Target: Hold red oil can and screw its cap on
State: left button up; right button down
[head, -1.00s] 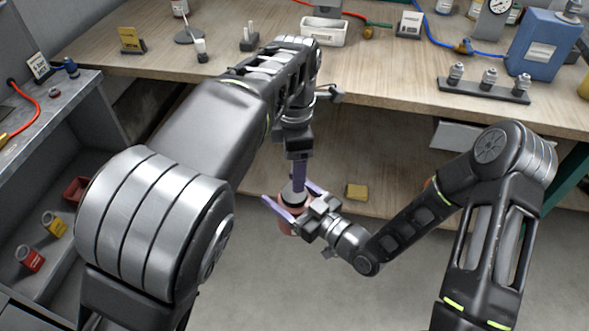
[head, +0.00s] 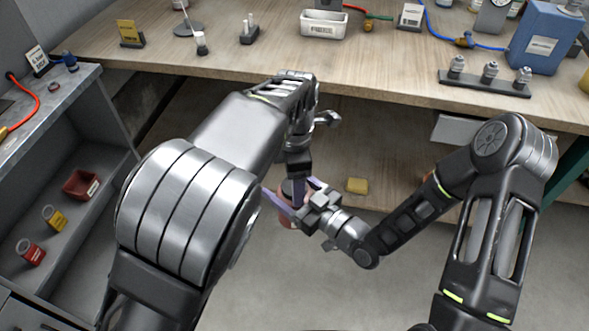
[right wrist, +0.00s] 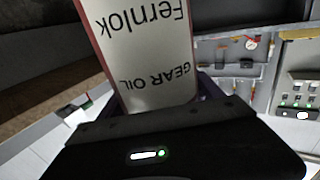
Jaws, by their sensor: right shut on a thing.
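The red oil can (head: 285,216) is mostly hidden behind my grippers in the head view. In the right wrist view the can (right wrist: 140,55) fills the top middle, with a white label reading "GEAR OIL" and "Fernlok" upside down. My right gripper (head: 290,188) is shut on the can, its purple fingers on either side of it. My left gripper (head: 298,192) points down from above, with a purple finger at the can's top. A dark round part shows at the can's top beside that finger; I cannot tell whether it is the cap or whether the left gripper holds it.
The wooden workbench (head: 395,105) spans the back, with a white tray (head: 323,24), a blue container (head: 544,42) and a rack of metal fittings (head: 485,84). A grey shelf unit with red and yellow cups stands at left. A yellow block (head: 357,186) lies beyond my right gripper.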

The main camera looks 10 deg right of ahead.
pick_arm(q)
jog(key=shift+f, duration=0.25)
jog(key=c, duration=1.4)
jog(key=m, duration=0.3)
jog(key=shift+c, duration=0.2)
jog(key=o, duration=1.5)
jog(key=shift+r, duration=2.3)
